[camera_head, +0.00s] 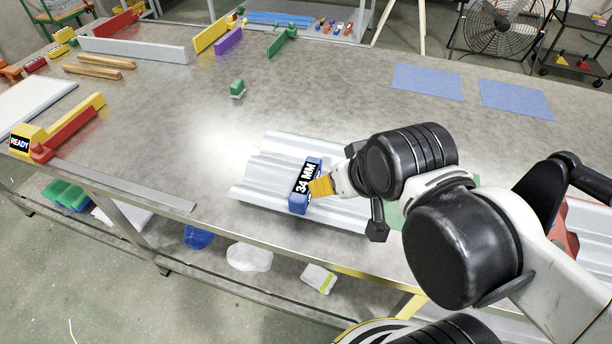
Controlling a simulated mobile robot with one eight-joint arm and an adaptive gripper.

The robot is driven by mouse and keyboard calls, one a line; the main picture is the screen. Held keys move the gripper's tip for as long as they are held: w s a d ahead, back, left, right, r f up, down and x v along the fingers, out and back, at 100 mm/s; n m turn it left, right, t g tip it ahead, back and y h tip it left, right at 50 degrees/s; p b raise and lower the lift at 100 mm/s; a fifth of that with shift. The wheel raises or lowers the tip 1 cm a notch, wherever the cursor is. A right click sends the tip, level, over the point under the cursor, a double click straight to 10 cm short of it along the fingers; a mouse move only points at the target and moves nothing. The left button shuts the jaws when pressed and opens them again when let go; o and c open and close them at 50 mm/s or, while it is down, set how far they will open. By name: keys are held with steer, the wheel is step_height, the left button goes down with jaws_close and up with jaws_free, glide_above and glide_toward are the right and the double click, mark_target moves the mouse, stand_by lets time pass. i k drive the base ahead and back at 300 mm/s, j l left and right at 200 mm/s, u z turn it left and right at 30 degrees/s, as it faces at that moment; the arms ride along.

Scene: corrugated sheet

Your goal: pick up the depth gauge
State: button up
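The depth gauge appears to be the blue block with a black "34 MM" display (305,184). It sits on the pale corrugated sheet (268,165) near the front edge of the bench. My gripper (323,187) reaches in from the right, with an orange-yellow part right at the gauge's right side. I cannot tell whether that part touches the gauge. The fingers are small and partly hidden by my arm, so I cannot see whether they are open or shut.
At left are a long metal ruler (130,186) and a yellow and red tool with a "READY" display (19,144). Two blue sheets (428,82) lie at the back right. The bench between is mostly clear.

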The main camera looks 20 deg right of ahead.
mark_target(300, 200)
steer(key=z, duration=2.9)
steer(key=u, duration=2.95)
steer(key=i+j, duration=0.1)
steer(key=j, duration=0.25)
steer(key=i+j+z, duration=0.1)
steer(key=j, duration=0.3)
steer(key=i+j, duration=0.1)
steer(key=j, duration=0.3)
steer(key=i+j+z, duration=0.1)
steer(key=j, duration=0.25)
